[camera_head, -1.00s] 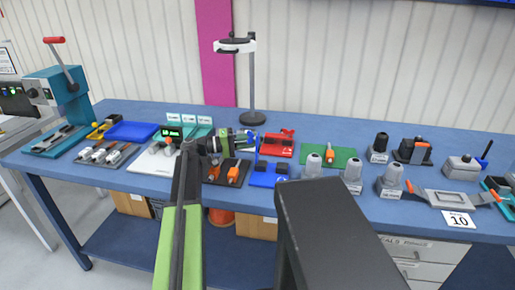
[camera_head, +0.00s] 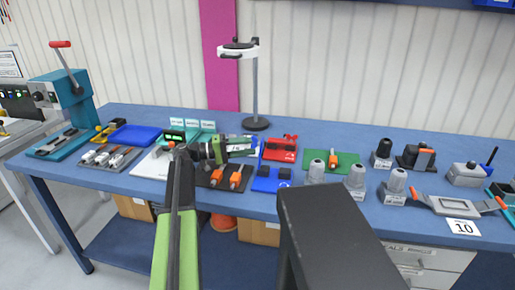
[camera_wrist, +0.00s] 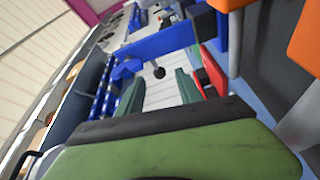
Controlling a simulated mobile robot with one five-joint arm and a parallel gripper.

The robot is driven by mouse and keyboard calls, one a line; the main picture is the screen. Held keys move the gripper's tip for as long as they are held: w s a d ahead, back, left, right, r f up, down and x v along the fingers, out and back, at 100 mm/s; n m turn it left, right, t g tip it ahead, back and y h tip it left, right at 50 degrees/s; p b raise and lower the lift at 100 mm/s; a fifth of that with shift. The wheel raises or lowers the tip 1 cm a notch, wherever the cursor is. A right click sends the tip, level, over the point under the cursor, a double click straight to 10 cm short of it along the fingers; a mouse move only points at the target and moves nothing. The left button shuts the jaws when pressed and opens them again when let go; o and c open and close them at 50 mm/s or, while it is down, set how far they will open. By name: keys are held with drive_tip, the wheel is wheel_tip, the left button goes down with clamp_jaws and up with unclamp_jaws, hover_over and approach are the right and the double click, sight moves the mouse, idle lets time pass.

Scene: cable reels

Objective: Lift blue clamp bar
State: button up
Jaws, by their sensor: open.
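My gripper (camera_head: 248,147) is at the end of the green and black arm, above the middle of the bench, with its jaws apart. A blue clamp fixture (camera_head: 271,180) with dark blocks on its base stands just below and right of it. A blue bar-like part (camera_head: 258,145) shows at the gripper's tip, partly hidden; I cannot tell whether the jaws touch it. In the wrist view a long blue bar (camera_wrist: 165,42) crosses the upper middle, beyond the green and black gripper part (camera_wrist: 175,145) that fills the bottom.
A red fixture (camera_head: 279,149) stands behind, right of the gripper. Orange clamps (camera_head: 236,178) on a dark plate stand close below it. Grey knobbed units (camera_head: 317,170) and a green plate (camera_head: 345,160) are to the right. A lamp stand (camera_head: 255,90) rises behind.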

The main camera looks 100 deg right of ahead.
drive_tip(key=w, duration=1.2)
drive_tip(key=shift+w+f+b, duration=0.15)
drive_tip(key=shift+f+b, duration=0.15)
drive_tip(key=shift+w, duration=0.45)
drive_tip(key=shift+c, duration=0.4)
